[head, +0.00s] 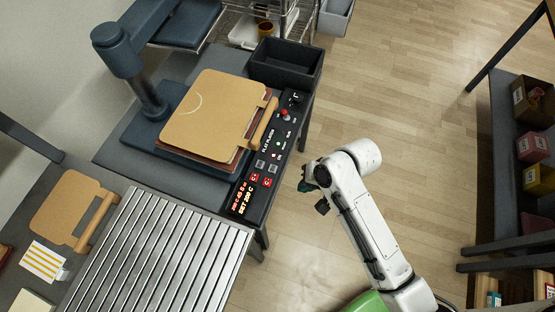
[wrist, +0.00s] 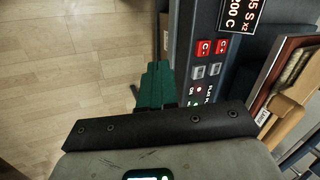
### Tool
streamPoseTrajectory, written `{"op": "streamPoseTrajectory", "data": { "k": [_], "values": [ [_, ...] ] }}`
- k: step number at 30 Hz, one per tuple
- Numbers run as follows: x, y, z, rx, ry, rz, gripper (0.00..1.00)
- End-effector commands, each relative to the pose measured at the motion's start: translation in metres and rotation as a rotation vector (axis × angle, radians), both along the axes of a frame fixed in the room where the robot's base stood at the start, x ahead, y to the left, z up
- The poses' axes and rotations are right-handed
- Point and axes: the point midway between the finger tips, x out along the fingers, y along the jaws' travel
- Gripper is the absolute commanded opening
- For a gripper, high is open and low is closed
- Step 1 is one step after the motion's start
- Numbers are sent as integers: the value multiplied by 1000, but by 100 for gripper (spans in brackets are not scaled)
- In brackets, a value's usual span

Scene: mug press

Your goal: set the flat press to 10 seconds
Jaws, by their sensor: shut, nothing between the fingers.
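The flat press (head: 160,140) stands on a dark table, with a tan board on it. Its black control panel (head: 284,132) runs along the table's right edge. The panel's lit display (head: 241,200) shows a set line of 200 C; its seconds are hard to read. In the wrist view the display (wrist: 240,14) is cut off and shows "5 S x2".
A slatted metal rack (head: 155,255) lies in front of the press. A dark bin (head: 286,64) stands behind the panel. A lever and a red knob (head: 285,114) are on the panel's far end. Shelves (head: 510,150) stand at the right; the wooden floor between is clear.

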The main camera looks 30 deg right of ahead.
Motion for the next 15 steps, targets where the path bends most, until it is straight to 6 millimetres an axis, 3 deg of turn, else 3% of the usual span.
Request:
{"op": "streamPoseTrajectory", "data": {
  "k": [1,9,15],
  "values": [
    [14,3,15,54,1,-69,0],
    [83,21,53,411,53,-484,0],
    [106,25,64,550,93,-633,0]
  ]
}}
